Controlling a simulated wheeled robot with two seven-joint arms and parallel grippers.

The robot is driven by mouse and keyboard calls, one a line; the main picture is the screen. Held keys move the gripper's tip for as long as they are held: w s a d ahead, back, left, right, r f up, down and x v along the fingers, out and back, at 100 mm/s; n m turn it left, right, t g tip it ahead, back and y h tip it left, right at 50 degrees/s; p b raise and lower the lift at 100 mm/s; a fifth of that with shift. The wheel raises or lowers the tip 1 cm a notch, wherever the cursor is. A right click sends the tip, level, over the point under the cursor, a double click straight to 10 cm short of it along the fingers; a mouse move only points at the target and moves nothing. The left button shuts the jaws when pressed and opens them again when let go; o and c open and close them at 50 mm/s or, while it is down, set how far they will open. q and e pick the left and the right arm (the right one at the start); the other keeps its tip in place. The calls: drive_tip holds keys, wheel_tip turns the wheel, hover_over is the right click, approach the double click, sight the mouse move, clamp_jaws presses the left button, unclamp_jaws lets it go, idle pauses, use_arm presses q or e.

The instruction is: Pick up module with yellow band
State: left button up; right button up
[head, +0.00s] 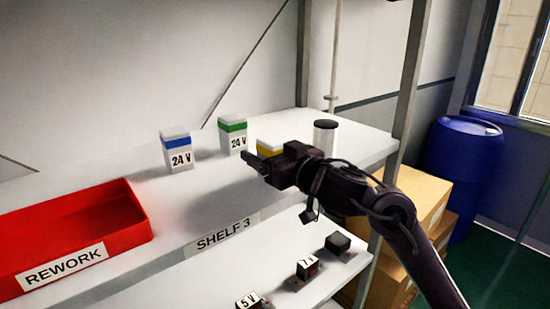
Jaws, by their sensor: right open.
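The module with the yellow band (268,149) stands upright on the upper shelf, with a white top above the band. My right gripper (255,162) is in front of it in the head view and hides its lower part. The gripper is open, and I see nothing held in it. I cannot tell whether its fingers touch the module. A module with a green band (233,128) and one with a blue band (176,143), both marked 24 V, stand to the left. My left gripper is out of view.
A red REWORK tray (136,231) sits at the left on the shelf. A dark-lidded clear jar (325,138) stands right of the yellow-banded module. The lower shelf holds small dark blocks (337,244). A metal post (410,80) rises at the right; cardboard boxes (425,195) stand beyond.

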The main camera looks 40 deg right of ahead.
drive_tip(key=c, duration=0.6)
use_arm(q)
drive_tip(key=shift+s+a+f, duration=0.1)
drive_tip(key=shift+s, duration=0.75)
use_arm(e)
drive_tip(key=c, duration=0.6)
